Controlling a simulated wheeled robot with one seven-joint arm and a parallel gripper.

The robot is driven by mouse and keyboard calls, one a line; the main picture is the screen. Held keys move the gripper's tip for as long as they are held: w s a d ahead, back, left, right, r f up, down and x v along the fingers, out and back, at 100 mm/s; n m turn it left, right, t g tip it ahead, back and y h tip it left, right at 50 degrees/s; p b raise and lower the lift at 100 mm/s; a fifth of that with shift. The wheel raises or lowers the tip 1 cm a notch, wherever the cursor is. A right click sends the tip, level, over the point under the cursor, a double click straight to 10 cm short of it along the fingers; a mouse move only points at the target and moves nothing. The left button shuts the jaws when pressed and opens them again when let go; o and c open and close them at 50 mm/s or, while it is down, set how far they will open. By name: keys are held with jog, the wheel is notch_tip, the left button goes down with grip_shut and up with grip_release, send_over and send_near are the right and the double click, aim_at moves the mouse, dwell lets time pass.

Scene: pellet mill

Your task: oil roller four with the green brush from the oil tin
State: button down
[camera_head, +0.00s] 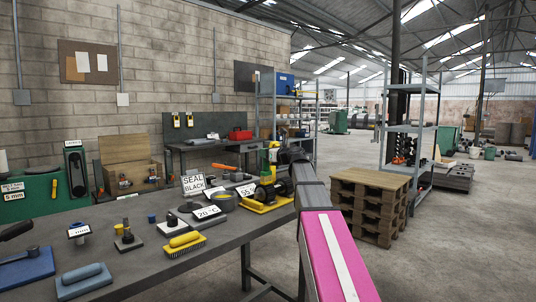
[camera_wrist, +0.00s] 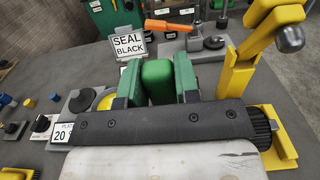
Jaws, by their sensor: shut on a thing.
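My gripper (camera_wrist: 154,72) is shut on the green brush (camera_wrist: 157,82); its block-like green handle sits between the two green-padded fingers. The bristles are hidden behind the dark bar of my gripper. To the right, a yellow stand (camera_wrist: 247,75) carries a lever with a grey ball, and a black ribbed roller end (camera_wrist: 259,125) shows beside my gripper. In the head view the yellow stand's base (camera_head: 262,205) is at the bench's right end, partly behind my arm. A round yellow-rimmed vessel (camera_head: 223,202) stands left of it; I cannot tell whether this is the oil tin. Roller numbers are not readable.
A "SEAL BLACK" sign (camera_head: 193,185) and a "20 °C" sign (camera_head: 208,212) stand on the grey bench (camera_head: 215,245). A yellow brush (camera_head: 184,241) and a blue-handled block (camera_head: 83,279) lie to the left. Wooden pallets (camera_head: 368,207) are stacked to the right.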

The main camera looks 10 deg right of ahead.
jog(key=shift+s+a, duration=0.35)
jog(key=shift+a, duration=0.05)
jog(key=shift+w, duration=0.1)
jog(key=shift+w+d, duration=0.65)
jog(key=shift+d, duration=0.3)
jog(key=shift+w+a, duration=0.25)
jog(key=shift+w, duration=0.1)
jog(key=shift+s+a, duration=0.1)
jog(key=shift+s, duration=0.05)
